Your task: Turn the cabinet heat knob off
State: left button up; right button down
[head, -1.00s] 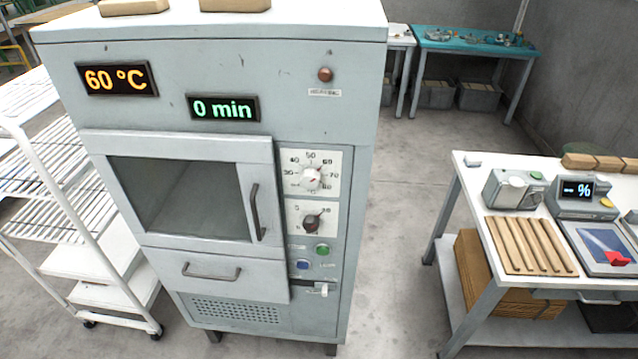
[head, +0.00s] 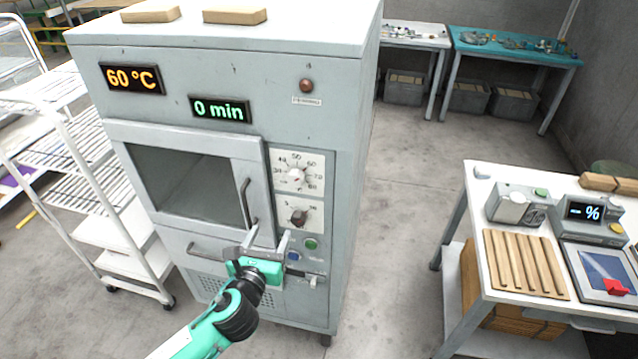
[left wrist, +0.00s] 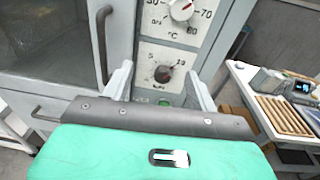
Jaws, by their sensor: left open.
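The grey cabinet (head: 220,55) stands in the middle of the head view. Its heat knob (head: 296,177) is white, on a white dial plate marked in degrees, right of the door; the orange display reads 60 °C. The white knob (left wrist: 181,10) also shows at the top of the left wrist view, with a red mark. Below it is the dark timer knob (head: 298,216), also in the left wrist view (left wrist: 164,74). My left gripper (head: 266,238) is open and empty, in front of the panel and below both knobs. My right gripper is not in view.
The door handle (head: 249,208) stands out left of the knobs. A green button (head: 310,244) and a blue button (head: 293,257) sit below. A white rack (head: 100,200) stands left. A white table (head: 480,185) with wooden strips stands right, with clear floor between.

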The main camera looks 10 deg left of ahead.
pick_arm(q)
notch_tip(320, 180, up, 5)
jog(key=s+d+m+t, duration=0.1)
jog(key=d+m, duration=0.1)
jog(key=p, duration=0.5)
send_near(294, 181)
jog(key=shift+h, duration=0.4)
jog(key=w, duration=0.7)
jog(key=shift+w+r, duration=0.1)
jog(key=shift+w, duration=0.8)
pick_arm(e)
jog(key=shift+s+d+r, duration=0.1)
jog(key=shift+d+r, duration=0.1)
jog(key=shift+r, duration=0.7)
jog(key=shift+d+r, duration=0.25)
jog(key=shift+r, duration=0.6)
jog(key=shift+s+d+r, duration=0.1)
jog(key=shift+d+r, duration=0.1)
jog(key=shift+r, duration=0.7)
pick_arm(q)
jog(key=c, duration=1)
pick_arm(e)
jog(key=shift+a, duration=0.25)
